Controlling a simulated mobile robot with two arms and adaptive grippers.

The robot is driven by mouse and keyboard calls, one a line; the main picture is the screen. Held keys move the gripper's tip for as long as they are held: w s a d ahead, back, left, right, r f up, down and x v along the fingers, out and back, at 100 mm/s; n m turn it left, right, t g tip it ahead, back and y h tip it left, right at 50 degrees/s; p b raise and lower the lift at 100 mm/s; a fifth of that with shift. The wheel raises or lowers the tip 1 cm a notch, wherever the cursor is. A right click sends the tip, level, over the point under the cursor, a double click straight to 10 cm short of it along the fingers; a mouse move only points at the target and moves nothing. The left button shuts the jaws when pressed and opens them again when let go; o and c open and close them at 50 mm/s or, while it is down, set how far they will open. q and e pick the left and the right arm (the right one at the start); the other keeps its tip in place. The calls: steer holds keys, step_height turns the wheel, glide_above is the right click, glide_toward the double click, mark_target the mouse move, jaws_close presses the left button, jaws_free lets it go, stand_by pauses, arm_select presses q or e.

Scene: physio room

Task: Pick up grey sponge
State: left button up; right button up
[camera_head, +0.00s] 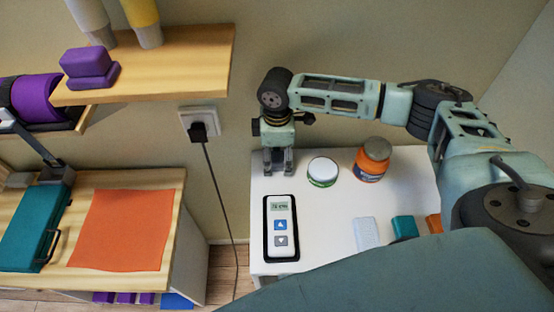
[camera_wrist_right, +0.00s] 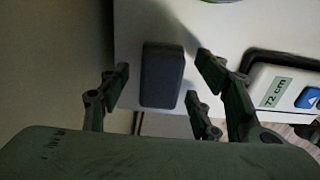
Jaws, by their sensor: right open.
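The grey sponge (camera_wrist_right: 161,75) is a dark, rounded block on the white tabletop in the right wrist view. It lies between the spread fingers of my right gripper (camera_wrist_right: 158,82), with gaps visible on both sides. In the head view my right gripper (camera_head: 279,168) points down at the back left corner of the white table (camera_head: 330,208). It is open there. The sponge cannot be made out in the head view, where the gripper covers that spot. My left gripper is not in view.
A handheld device (camera_head: 281,228) in a black tray lies in front of my right gripper. A white-lidded jar (camera_head: 323,171) and an orange jar (camera_head: 372,160) stand to its right. A light blue block (camera_head: 367,234) and a teal block (camera_head: 404,227) lie farther right. A wall plug (camera_head: 200,130) is left.

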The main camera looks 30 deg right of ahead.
mark_target(277, 155)
steer(key=c, duration=1.2)
steer(key=shift+r, duration=0.1)
steer(key=shift+r, duration=0.55)
step_height(277, 155, up, 2)
steer(key=shift+w+r+b, duration=0.1)
steer(key=shift+r+b, duration=0.15)
steer(key=shift+b, duration=0.4)
steer(key=s+d+r+b, duration=0.2)
steer(key=s+d+r, duration=0.5)
steer(key=s+d, duration=0.1)
steer(key=shift+d, duration=0.4)
steer(key=shift+r, duration=0.1)
steer(key=o, duration=0.5)
steer(key=c, duration=0.4)
